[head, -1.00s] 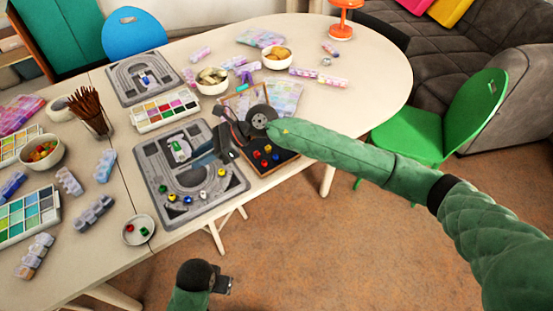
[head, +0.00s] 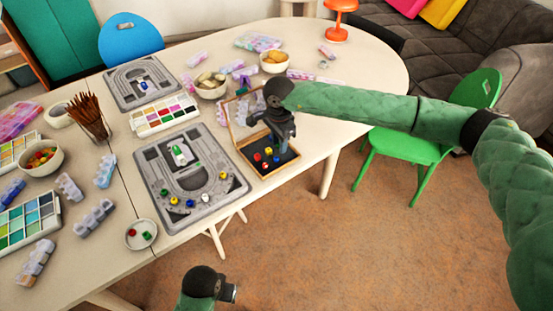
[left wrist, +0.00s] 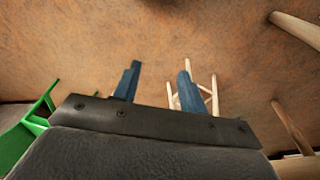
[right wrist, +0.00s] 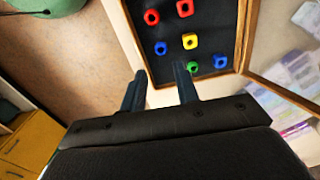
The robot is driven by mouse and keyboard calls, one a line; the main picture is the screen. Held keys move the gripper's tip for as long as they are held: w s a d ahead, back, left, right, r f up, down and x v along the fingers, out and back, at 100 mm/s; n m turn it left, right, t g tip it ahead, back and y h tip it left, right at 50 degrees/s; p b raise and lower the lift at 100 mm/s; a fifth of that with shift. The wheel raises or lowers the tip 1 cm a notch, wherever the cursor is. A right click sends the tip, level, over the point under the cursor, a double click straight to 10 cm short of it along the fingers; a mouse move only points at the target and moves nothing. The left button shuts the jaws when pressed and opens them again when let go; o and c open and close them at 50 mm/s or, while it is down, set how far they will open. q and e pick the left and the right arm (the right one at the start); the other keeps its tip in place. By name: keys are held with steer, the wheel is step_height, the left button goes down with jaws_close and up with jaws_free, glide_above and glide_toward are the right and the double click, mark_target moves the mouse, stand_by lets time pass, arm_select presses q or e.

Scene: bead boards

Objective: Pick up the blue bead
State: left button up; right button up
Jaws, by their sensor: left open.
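Two blue beads lie in the black-lined wooden box, seen in the right wrist view: one (right wrist: 161,47) beside a yellow bead (right wrist: 190,41), the other (right wrist: 220,61) near a green bead (right wrist: 192,67). Two red beads (right wrist: 184,8) lie at the far end. My right gripper (right wrist: 160,85) is open and empty above the box edge, fingers pointing toward the beads; in the head view it (head: 284,142) hangs over the box and hides part of it. Another blue bead (head: 190,203) lies on the grey bead board. My left gripper (left wrist: 156,72) is open and empty over the floor, away from the table.
The box's raised lid (right wrist: 285,89) stands beside the beads. The grey bead board (head: 228,192) lies left of the box, with several beads along its front. A small dish (head: 132,243) holds a red and a green bead. Bowls and bead packs crowd the table behind.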

mark_target(276, 160)
steer(key=shift+a+f, duration=0.1)
steer(key=shift+f, duration=0.6)
arm_select(q)
step_height(276, 160, down, 13)
steer(key=p, duration=0.3)
steer(key=shift+s+a+f, duration=0.15)
steer(key=shift+a+f, duration=0.05)
steer(key=shift+a, duration=0.15)
arm_select(e)
steer(key=f, duration=0.5)
steer(key=shift+a, duration=0.3)
steer(key=shift+s, duration=0.1)
jaws_close()
